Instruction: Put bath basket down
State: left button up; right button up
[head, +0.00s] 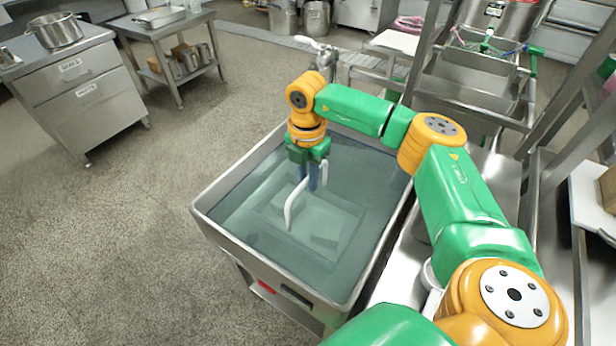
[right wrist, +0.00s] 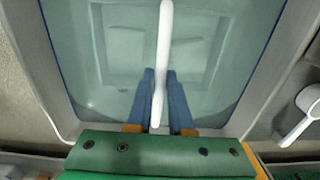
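The bath (head: 207,222) is a steel-rimmed rectangular tank filled with greenish water. The bath basket shows as a pale rectangular shape under the water, with its white handle (head: 291,208) rising above the surface. My right gripper (head: 314,186) points down over the bath at the handle. In the right wrist view the white handle (right wrist: 163,40) runs between the two blue fingers (right wrist: 160,100), which sit close on both sides of it, so the gripper looks shut on it. Water blurs the basket's body and whether it touches the bottom. My left gripper is not in view.
A steel counter (head: 405,262) stands right of the bath, with sinks (head: 468,82) behind. A tap (head: 322,58) stands at the bath's far edge. A drawer cabinet (head: 80,95) with a pot (head: 55,32) is at the left. The floor left of the bath is clear.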

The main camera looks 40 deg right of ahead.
jog(key=shift+o, duration=1.3)
notch_tip(320, 180, up, 12)
jog(key=shift+w+r, duration=0.1)
